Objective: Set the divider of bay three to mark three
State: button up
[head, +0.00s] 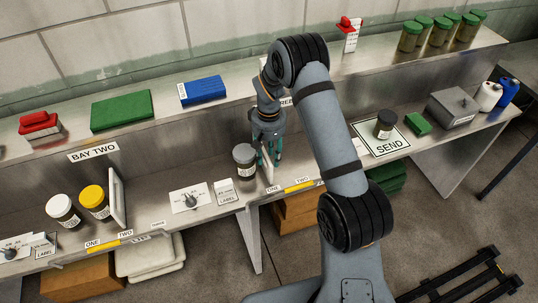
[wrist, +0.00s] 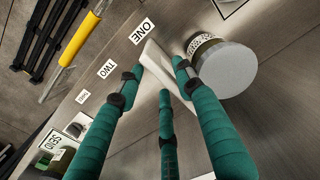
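The white upright divider of bay three (head: 268,166) stands near the ONE label (head: 273,188), at the left end of the bay. The wrist view shows the divider (wrist: 158,66) beside its ONE label (wrist: 142,31), with TWO (wrist: 107,68) and a smaller third label (wrist: 83,96) further along the edge. My gripper (head: 268,160) reaches down over the divider. Its teal fingers (wrist: 157,72) are spread around the plate, and I see no firm grip. Finger contact is unclear. The bay sign is mostly hidden by my arm.
A dark jar with a grey lid (head: 244,158) stands just left of the divider and close to my fingers; the lid also shows in the wrist view (wrist: 228,70). A SEND mat (head: 366,143) holding a black-lidded jar (head: 385,123) lies to the right.

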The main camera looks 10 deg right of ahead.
jog(key=shift+c, duration=1.1)
grip_shut()
